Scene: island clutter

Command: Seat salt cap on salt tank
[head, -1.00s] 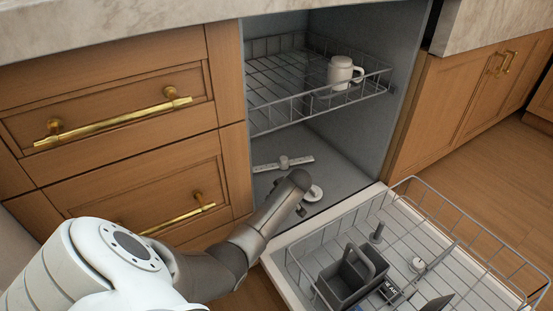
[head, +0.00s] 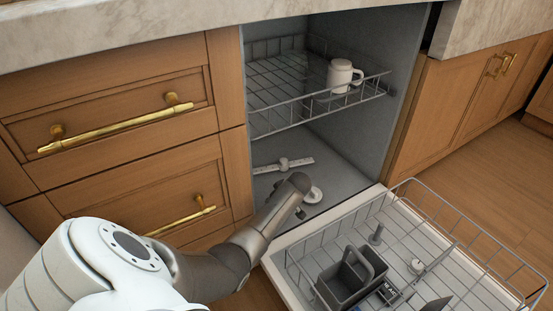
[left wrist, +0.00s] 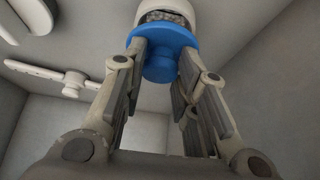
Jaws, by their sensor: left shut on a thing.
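The blue salt cap (left wrist: 160,58) is between the fingers of my left gripper (left wrist: 160,66) in the left wrist view. The gripper is shut on it. Just beyond the cap is a white round rim with grey granules inside, which looks like the salt tank (left wrist: 165,5). The cap overlaps the rim in this view; I cannot tell whether they touch. In the head view my left gripper (head: 300,212) is low inside the dishwasher, beside a small white round part (head: 314,195) on its floor. The cap is hidden there by my arm. My right gripper is not in view.
A spray arm (head: 283,164) lies behind the gripper. An upper rack (head: 275,125) with a white mug (head: 340,75) hangs above. The pulled-out lower rack (head: 480,230), holding a dark cutlery basket (head: 338,290), is to the right. Wooden drawers (head: 110,110) stand left.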

